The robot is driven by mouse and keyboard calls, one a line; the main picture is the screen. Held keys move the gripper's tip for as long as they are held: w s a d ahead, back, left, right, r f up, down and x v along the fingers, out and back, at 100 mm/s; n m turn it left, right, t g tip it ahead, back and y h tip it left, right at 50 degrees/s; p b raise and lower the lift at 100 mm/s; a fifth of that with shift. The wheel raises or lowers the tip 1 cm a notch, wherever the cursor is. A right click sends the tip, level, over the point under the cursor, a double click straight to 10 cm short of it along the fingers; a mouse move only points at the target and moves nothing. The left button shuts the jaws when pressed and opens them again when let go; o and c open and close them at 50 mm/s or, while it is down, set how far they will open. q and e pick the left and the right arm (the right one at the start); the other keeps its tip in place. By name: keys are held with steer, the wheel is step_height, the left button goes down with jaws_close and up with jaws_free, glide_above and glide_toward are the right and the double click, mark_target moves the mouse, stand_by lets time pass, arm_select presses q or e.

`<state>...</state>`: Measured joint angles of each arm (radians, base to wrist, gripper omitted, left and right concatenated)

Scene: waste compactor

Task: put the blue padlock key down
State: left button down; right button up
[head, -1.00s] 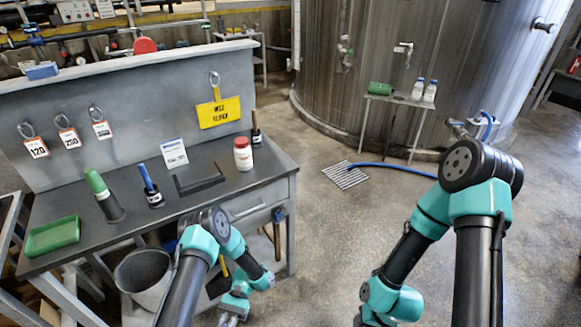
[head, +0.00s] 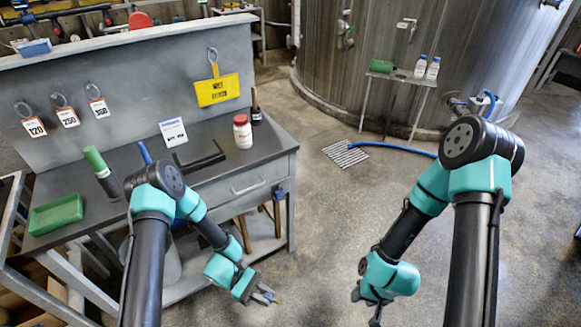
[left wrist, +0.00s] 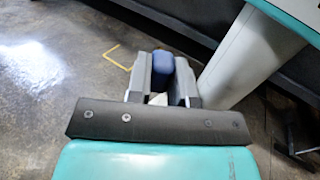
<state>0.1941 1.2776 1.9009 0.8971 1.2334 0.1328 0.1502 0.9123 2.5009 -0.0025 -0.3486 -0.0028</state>
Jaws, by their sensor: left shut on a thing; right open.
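My left gripper (head: 268,297) is low over the floor in front of the bench's right end. In the left wrist view its jaws (left wrist: 162,88) are shut on the blue padlock key, whose blue head (left wrist: 162,70) shows between the two grey fingers. The rest of the key is hidden by the fingers. In the head view the key is too small to make out clearly. My right gripper (head: 368,312) hangs over open floor at the lower middle, partly cut off by the frame, open and empty.
The grey bench (head: 250,160) holds a green tray (head: 57,214), a green-capped bottle (head: 98,165), a white jar with a red cap (head: 242,132) and a black bracket. A blue lock-like thing (head: 279,192) is at the drawer's right. Floor between bench and tank is mostly clear.

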arm_select(q)
steer(key=w+r+n+t+y, duration=0.2)
steer(key=w+r+n+t, duration=0.2)
steer(key=w+n+t, duration=1.3)
steer(key=w+a+f+n+t+y, duration=0.4)
steer(key=w+a+n+t+y, duration=0.2)
steer(key=a+y, duration=0.7)
steer(key=w+t+y, duration=0.1)
steer(key=w+t, duration=0.1)
steer(key=t, duration=0.1)
steer(key=shift+w+a, duration=0.15)
steer(key=shift+a, duration=0.05)
steer(key=s+d+r+m+g+h, duration=0.2)
steer(key=d+r+h, duration=0.3)
steer(key=r, duration=0.5)
steer(key=s+d+r+m+g+h, duration=0.2)
steer(key=d+r+m+h, duration=0.3)
steer(key=d+r, duration=0.5)
steer(key=shift+d+r+m+h, duration=0.25)
steer(key=shift+r+h, duration=0.25)
steer(key=shift+h, duration=0.3)
